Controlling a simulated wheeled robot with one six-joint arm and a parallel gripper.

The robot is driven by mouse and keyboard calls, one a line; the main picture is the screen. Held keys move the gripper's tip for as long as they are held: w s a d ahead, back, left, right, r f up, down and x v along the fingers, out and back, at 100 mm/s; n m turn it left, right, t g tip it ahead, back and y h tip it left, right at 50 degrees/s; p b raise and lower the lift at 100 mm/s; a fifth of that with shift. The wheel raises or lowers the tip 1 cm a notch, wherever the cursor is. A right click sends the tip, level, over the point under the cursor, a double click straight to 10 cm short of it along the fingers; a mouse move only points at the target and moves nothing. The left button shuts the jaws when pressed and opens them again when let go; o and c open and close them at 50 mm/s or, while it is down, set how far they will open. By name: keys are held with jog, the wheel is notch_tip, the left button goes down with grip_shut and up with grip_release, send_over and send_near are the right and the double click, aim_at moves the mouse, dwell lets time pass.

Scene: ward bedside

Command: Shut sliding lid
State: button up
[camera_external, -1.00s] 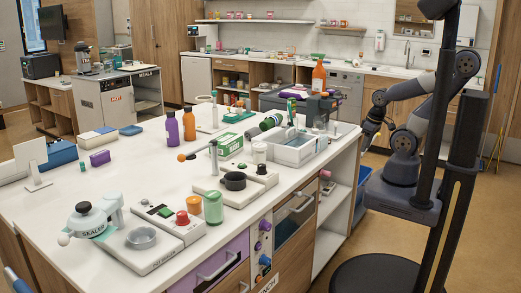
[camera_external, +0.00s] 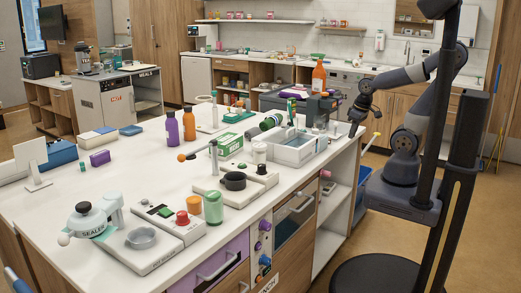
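A white rectangular box (camera_external: 293,162) stands on the right end of the white counter. Its top shows a pale blue-grey area and a lighter section, but I cannot tell for sure which part is the sliding lid or how far it is open. My gripper (camera_external: 353,130) points down just right of the box, by the counter's right edge, apart from the box. It is small and dark here, so its fingers cannot be made out. I see nothing held in it.
Several small items stand at the box's far side. Open shelves (camera_external: 333,205) are below the counter edge.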

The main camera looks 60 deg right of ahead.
jog(key=shift+t, duration=0.3)
jog(key=w+a+r, duration=0.1)
jog(key=w+r, duration=0.1)
jog(key=w, duration=0.2)
jog(key=w+r, duration=0.2)
jog(key=w, duration=0.2)
jog(key=w+a+r, duration=0.1)
jog(key=w+r, duration=0.1)
jog(key=w, duration=0.2)
jog(key=shift+w+a+r, duration=0.15)
jog(key=shift+a+r, duration=0.1)
jog(key=shift+a, duration=0.05)
grip_shut()
notch_tip(320, 180, up, 5)
send_over(290, 135)
jog(key=shift+t, duration=0.4)
jog(key=x, duration=0.9)
jog(key=shift+w+f+p, duration=0.2)
jog(key=shift+w+p, duration=0.05)
jog(key=shift+p, duration=0.15)
jog(key=shift+f, duration=0.35)
jog(key=shift+s, duration=1.2)
jog(key=shift+s+f+p, duration=0.25)
jog(key=shift+s+p, duration=0.05)
jog(key=shift+s, duration=0.3)
